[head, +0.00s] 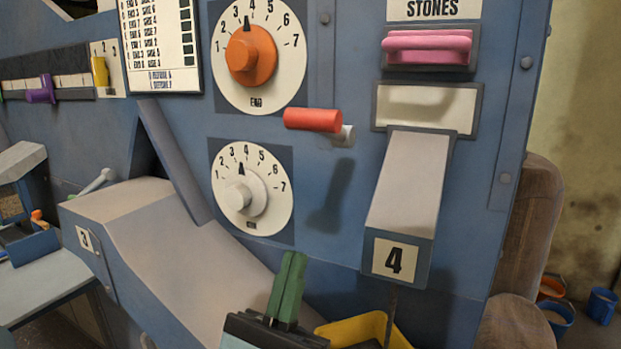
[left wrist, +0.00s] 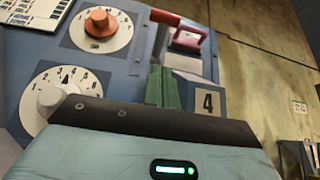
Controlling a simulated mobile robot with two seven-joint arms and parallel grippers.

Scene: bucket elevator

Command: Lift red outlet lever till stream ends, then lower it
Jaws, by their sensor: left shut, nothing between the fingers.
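The red outlet lever (head: 313,120) sticks out from the blue panel between the two dials and chute 4, its red grip lying nearly level on a grey pivot. It also shows at the top of the left wrist view (left wrist: 178,22). My left gripper (head: 288,280), with green fingers, is shut and empty. It is below the lever and apart from it, in front of the panel near the lower chute. The same green fingers show in the left wrist view (left wrist: 161,85). My right gripper is not in view.
Chute 4 (head: 408,190) slopes down right of the lever, with a pink handle (head: 427,46) above. The orange dial (head: 250,55) and white dial (head: 245,195) are to the left. A yellow container (head: 352,330) is beside my gripper. Blue buckets (head: 602,306) stand at far right.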

